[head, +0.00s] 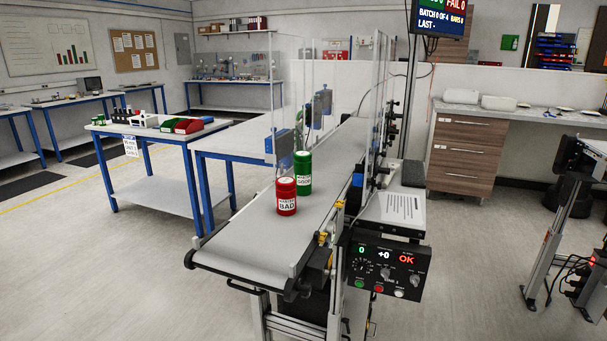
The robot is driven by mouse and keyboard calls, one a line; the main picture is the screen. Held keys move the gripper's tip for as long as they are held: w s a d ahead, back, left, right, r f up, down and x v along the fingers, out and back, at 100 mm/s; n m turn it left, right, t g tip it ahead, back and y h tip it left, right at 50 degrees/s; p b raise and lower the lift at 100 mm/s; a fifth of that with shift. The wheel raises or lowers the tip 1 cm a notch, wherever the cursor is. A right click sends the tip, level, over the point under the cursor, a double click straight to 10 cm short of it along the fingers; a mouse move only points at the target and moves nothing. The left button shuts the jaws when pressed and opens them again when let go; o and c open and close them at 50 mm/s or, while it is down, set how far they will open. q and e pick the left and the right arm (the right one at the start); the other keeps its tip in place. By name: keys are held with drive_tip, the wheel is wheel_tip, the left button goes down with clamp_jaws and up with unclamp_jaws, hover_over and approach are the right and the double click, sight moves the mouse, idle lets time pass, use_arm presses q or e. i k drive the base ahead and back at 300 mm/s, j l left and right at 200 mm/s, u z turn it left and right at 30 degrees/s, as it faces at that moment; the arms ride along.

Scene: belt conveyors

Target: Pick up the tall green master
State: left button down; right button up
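The green master (303,174) is a cylinder with a white label that reads "GOOD". It stands upright on the conveyor belt (238,247). A red cylinder (286,197) with a label that reads "BAD" stands upright on the belt, nearer to me and a little to the left. It overlaps the lower left edge of the green one in the view, and I cannot tell whether the two touch. Neither of my grippers shows in the head view.
Clear guard panels (345,90) rise around the belt behind the cylinders. A control box (385,268) hangs at the belt's right side. A blue-legged table (160,133) with red and green bins stands to the left. The belt's near end is clear.

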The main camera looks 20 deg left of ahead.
sight(302, 158)
drive_tip(key=i+l+u, duration=0.45)
drive_tip(key=i+l, duration=0.2)
drive_tip(key=i+l+u, duration=0.25)
drive_tip(key=l, duration=0.2)
drive_tip(key=i+l+u, duration=0.2)
drive_tip(key=l, duration=0.25)
drive_tip(key=i, duration=0.1)
